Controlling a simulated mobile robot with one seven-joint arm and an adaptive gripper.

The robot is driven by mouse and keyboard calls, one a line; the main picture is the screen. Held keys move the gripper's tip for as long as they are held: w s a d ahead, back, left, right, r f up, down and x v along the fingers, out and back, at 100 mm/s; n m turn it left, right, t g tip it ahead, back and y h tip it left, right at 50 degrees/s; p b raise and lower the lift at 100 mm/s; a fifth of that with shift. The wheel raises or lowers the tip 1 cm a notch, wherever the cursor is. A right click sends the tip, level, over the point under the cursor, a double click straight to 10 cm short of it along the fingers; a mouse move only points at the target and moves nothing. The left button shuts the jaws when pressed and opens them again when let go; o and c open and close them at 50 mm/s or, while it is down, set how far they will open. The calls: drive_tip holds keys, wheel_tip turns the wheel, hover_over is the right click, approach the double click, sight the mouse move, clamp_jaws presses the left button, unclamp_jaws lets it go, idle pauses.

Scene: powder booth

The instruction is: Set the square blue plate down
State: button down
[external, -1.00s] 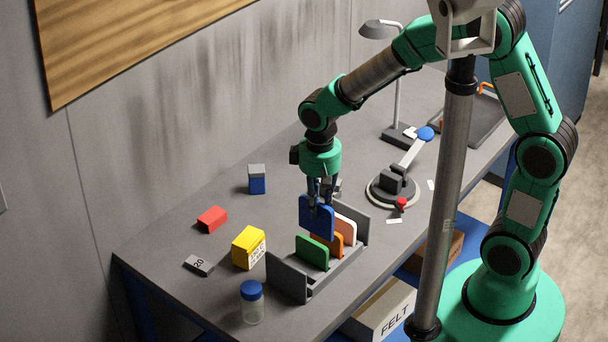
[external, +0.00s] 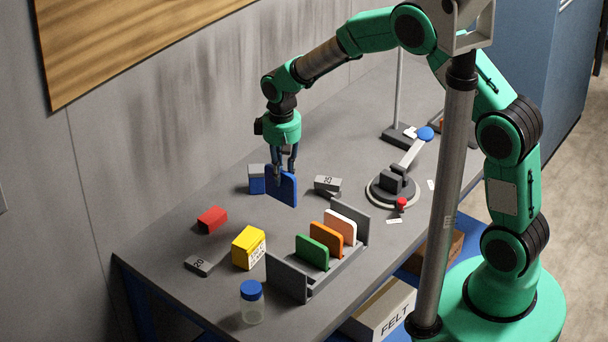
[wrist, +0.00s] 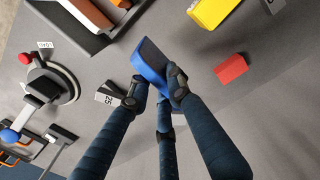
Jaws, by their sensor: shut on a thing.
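The square blue plate (external: 282,187) is upright in my gripper (external: 284,165). My gripper is shut on its upper edge. In the wrist view the plate (wrist: 152,66) sits between the fingertips of my gripper (wrist: 158,88). In the external view it hangs over the bench behind the rack, in front of a small blue and grey block. I cannot tell whether its lower edge touches the bench. The dark grey rack (external: 287,278) holds a green plate (external: 312,252), an orange plate (external: 326,239) and a white plate (external: 341,226).
A blue and grey block (external: 256,179) is close behind the plate. A grey block marked 25 (external: 328,185) lies to its right. A red block (external: 212,219), a yellow box (external: 248,247) and a blue-lidded jar (external: 252,301) stand left. A round-based lever device (external: 393,187) is further right.

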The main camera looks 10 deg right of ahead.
sight(283, 196)
drive_tip(key=shift+f, duration=0.85)
drive_tip(key=shift+f, duration=0.1)
drive_tip(key=shift+f, duration=3)
drive_tip(key=shift+f, duration=0.1)
drive_tip(key=shift+f, duration=1.8)
drive_tip(key=shift+f+b, duration=0.15)
drive_tip(key=shift+b, duration=0.15)
drive_tip(key=c, duration=1.6)
unclamp_jaws()
